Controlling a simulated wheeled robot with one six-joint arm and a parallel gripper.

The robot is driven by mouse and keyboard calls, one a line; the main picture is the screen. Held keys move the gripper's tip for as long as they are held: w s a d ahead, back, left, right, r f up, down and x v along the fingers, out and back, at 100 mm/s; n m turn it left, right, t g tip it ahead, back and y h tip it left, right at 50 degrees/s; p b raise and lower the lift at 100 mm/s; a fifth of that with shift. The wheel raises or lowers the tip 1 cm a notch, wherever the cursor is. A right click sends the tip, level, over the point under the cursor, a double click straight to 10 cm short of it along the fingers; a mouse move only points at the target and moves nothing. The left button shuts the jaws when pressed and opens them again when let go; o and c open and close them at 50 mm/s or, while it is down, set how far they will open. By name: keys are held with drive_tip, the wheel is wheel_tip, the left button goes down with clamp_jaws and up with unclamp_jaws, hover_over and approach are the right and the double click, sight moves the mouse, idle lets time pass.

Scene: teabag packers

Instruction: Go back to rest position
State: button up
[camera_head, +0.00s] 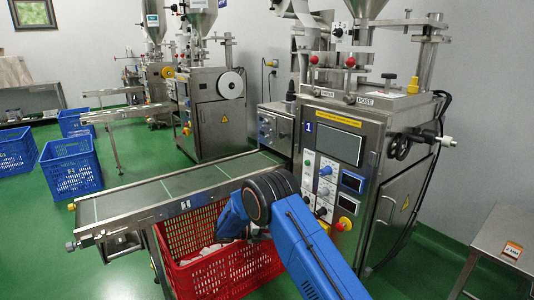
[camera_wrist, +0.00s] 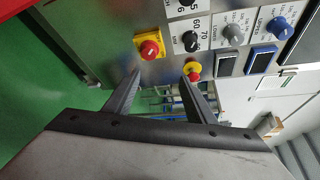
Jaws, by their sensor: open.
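My gripper (camera_wrist: 160,76) is open and empty in the wrist view, its two dark fingers apart. Beyond the fingers is the control panel of the packing machine (camera_wrist: 170,72), seen tilted, with a red knob on a yellow plate (camera_wrist: 149,48) and a red button with a yellow collar (camera_wrist: 192,70). I cannot tell the exact gap to the panel. In the head view my blue arm crosses in front of the machine (camera_head: 338,178) and the red crate; the gripper's fingers cannot be made out there.
The red crate (camera_head: 255,278) stands under the conveyor (camera_head: 140,198), with pale items inside partly hidden by my arm. A metal table (camera_head: 510,225) is at the right. Blue crates (camera_head: 70,170) stand at the left. Green floor is open at the front left.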

drive_tip(key=s+d+r+m+g+y, duration=0.2)
drive_tip(key=s+d+r+m+y, duration=0.2)
drive_tip(key=s+d+r+m, duration=0.55)
drive_tip(key=s+d+r+m+g+y, duration=0.2)
drive_tip(key=s+d+r+m+y, duration=0.35)
drive_tip(key=s+d+r, duration=0.75)
drive_tip(key=s+r+m+t+y, duration=0.1)
drive_tip(key=s+r+m, duration=0.3)
drive_tip(key=s, duration=0.3)
drive_tip(key=s+r+m+t+y, duration=0.1)
drive_tip(key=s+r+m, duration=0.2)
drive_tip(key=s+m, duration=0.25)
drive_tip(key=s+f+m+t+y, duration=0.1)
drive_tip(key=s+m+t+y, duration=0.2)
drive_tip(key=s+m, duration=0.7)
drive_tip(key=s+y, duration=0.1)
drive_tip(key=s, duration=0.6)
drive_tip(key=shift+s+a+f+t, duration=0.2)
drive_tip(key=shift+s+a+t, duration=0.1)
drive_tip(key=shift+t, duration=0.1)
